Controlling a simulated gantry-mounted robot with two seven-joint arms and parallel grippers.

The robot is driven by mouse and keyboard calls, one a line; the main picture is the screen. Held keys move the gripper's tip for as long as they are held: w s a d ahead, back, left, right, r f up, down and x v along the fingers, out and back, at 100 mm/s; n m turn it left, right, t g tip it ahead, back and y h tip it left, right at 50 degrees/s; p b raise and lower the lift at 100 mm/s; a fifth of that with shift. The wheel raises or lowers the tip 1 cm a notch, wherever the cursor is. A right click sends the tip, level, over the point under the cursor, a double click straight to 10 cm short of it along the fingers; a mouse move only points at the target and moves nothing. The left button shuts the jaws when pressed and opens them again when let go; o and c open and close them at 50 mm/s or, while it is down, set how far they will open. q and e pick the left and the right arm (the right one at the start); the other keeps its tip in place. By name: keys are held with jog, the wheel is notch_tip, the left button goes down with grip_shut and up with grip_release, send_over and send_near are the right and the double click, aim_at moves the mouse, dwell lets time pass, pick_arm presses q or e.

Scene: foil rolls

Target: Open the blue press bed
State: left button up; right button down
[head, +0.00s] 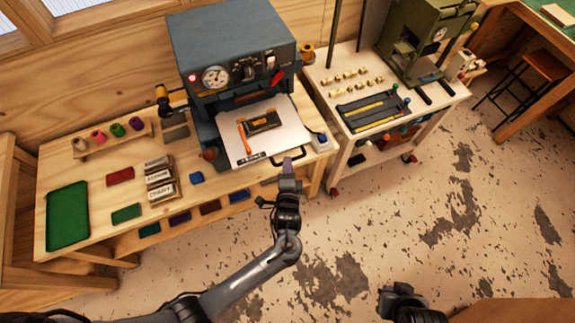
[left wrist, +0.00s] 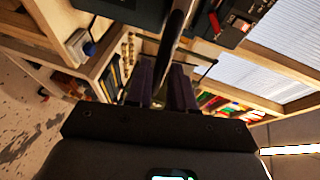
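The press bed (head: 284,138) is a pale flat plate that sticks out under the blue press (head: 235,50). A dark bar handle (head: 303,155) runs along its front edge. My left gripper (head: 287,162) is at this handle, its purple fingers pointing toward the bed. In the left wrist view a dark bar (left wrist: 174,45) runs between the two fingers of the left gripper (left wrist: 163,85), which are close together. I cannot tell whether they press on it. My right gripper (head: 397,292) is low in the head view, away from the press, its fingers unclear.
A black and gold plate (head: 262,122) and an orange-handled tool (head: 243,139) lie on the bed. The wooden bench (head: 85,170) holds foil rolls (head: 117,130), a green mat (head: 68,217) and small blocks. A second cart (head: 330,85) stands right. The floor in front is open.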

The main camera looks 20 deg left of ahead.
pick_arm(q)
jog(key=shift+o, duration=1.3)
jog(key=shift+s, duration=0.1)
jog(key=v, duration=1)
jog(key=shift+s, duration=0.3)
jog(key=shift+d+r, duration=0.1)
jog(key=shift+d, duration=0.05)
jog(key=s+a+r+n+g+h+p, duration=0.1)
jog(key=s+a+r+g+p, duration=0.15)
jog(key=a, duration=0.35)
jog(key=s+a+r+n+g+h+p, duration=0.1)
jog(key=s+a+r+n+p, duration=0.15)
jog(key=a, duration=0.25)
jog(key=s+r+n+g+h+p, duration=0.1)
jog(key=s+r+n+g, duration=0.2)
jog(key=s, duration=0.3)
jog(key=s+r+n+g+h+p, duration=0.1)
jog(key=s+r+n+g+h, duration=0.1)
jog(key=s+r+n+g, duration=0.1)
jog(key=s+n+g, duration=0.1)
jog(key=s+g, duration=0.1)
jog(key=s, duration=0.1)
jog(key=shift+a+r+n, duration=0.25)
jog(key=shift+r+n, duration=0.05)
jog(key=shift+n, duration=0.05)
